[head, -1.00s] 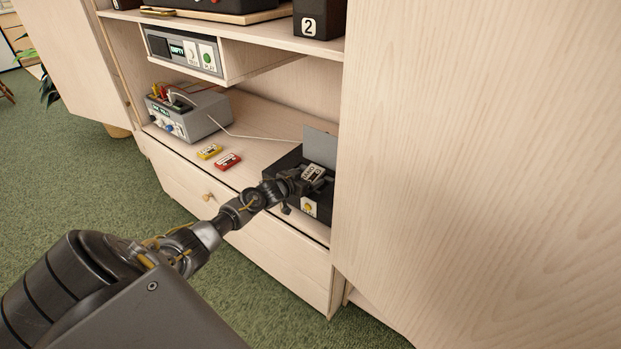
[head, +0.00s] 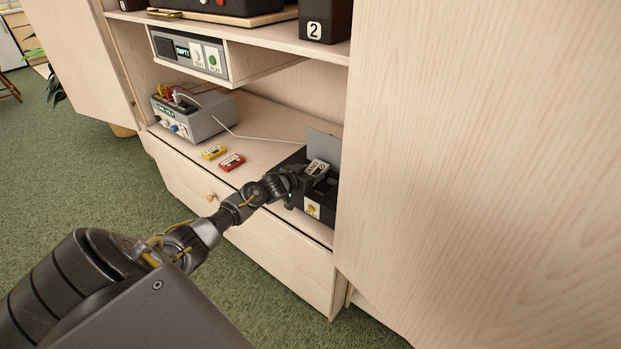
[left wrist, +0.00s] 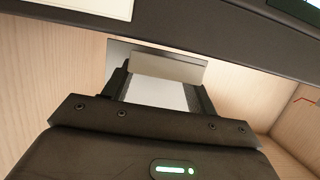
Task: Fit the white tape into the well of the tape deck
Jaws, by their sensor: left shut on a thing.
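The white tape (head: 317,168) is held tilted just above the black tape deck (head: 290,163), whose grey lid (head: 324,146) stands open behind it. My left gripper (head: 307,177) is shut on the tape. In the left wrist view the tape (left wrist: 165,67) shows as a pale block between the two dark fingers of my left gripper (left wrist: 160,85), with the grey lid behind it. The gripper and tape hide the deck's well, so I cannot tell whether the tape touches it. My right gripper is not in view.
A yellow tape (head: 214,152) and a red tape (head: 231,162) lie on the shelf left of the deck. A grey device with cables (head: 195,115) stands further left. A tall cabinet panel (head: 480,150) closes off the right, and an upper shelf unit (head: 188,52) overhangs.

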